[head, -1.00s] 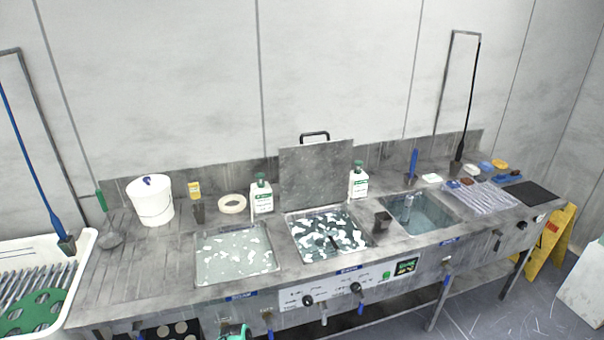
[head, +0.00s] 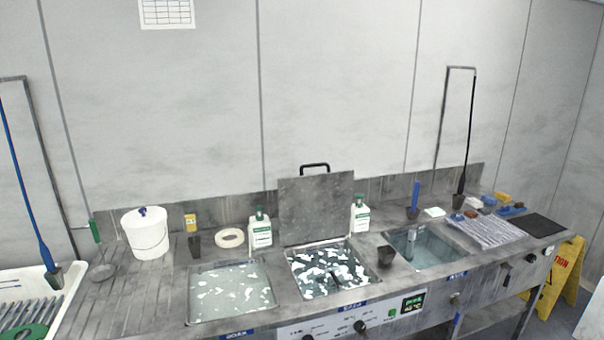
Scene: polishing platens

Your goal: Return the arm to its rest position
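Neither of my grippers nor my arms shows clearly in the head view. The view holds a steel wash bench (head: 130,300) along the wall. It has a left basin (head: 232,318) of cloudy water with white foam. A middle basin (head: 328,270) has foam patches and its handled lid (head: 316,210) stands raised behind it. A right basin (head: 438,252) holds clear bluish water.
A white bucket (head: 147,236), white bottles (head: 260,230) (head: 360,214), a tape ring (head: 229,238) and a dark cup (head: 385,257) stand on the bench. A striped cloth (head: 485,231) and black mat (head: 533,225) lie right. A yellow sign (head: 570,270) stands on the floor.

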